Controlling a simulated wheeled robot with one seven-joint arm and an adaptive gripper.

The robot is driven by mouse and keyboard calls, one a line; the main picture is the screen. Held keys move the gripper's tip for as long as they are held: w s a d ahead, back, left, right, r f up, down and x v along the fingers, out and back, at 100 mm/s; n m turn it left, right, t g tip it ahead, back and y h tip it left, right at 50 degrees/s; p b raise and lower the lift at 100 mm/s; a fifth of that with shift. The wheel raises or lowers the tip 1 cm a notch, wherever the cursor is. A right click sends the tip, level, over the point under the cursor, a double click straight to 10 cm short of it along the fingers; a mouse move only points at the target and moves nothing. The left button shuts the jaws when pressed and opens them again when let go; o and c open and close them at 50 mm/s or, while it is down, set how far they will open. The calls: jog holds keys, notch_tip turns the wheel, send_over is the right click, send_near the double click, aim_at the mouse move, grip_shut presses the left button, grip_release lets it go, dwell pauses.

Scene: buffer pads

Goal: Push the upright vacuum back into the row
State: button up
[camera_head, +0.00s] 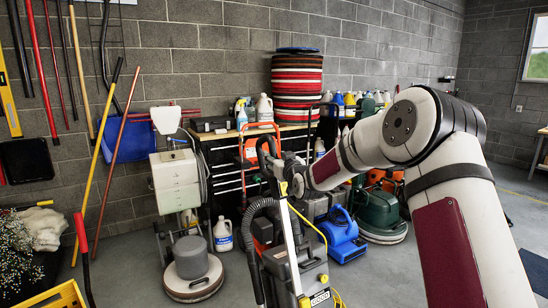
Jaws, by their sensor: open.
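The upright vacuum (290,272) stands in the front middle, grey and black with a ribbed hose on its left and a yellow cord. Its black handle loop (266,150) rises at the upper left of its body. My arm reaches in from the right, and my gripper (296,182) is at the vacuum's upper shaft, just right of the handle. It is open; its fingers are small and partly lost against the vacuum, so I cannot tell whether they touch it.
Behind stands a row of machines: a floor polisher (192,268) at left, a blue blower (342,237) and a green machine (380,212) at right. A workbench (225,140) with bottles and stacked round pads (297,88) is against the wall. A yellow bucket (62,297) sits front left.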

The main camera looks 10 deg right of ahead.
jog(key=shift+w+a, duration=0.2)
jog(key=shift+w, duration=0.9)
jog(key=shift+c, duration=0.2)
grip_shut()
jog(key=shift+w, duration=0.1)
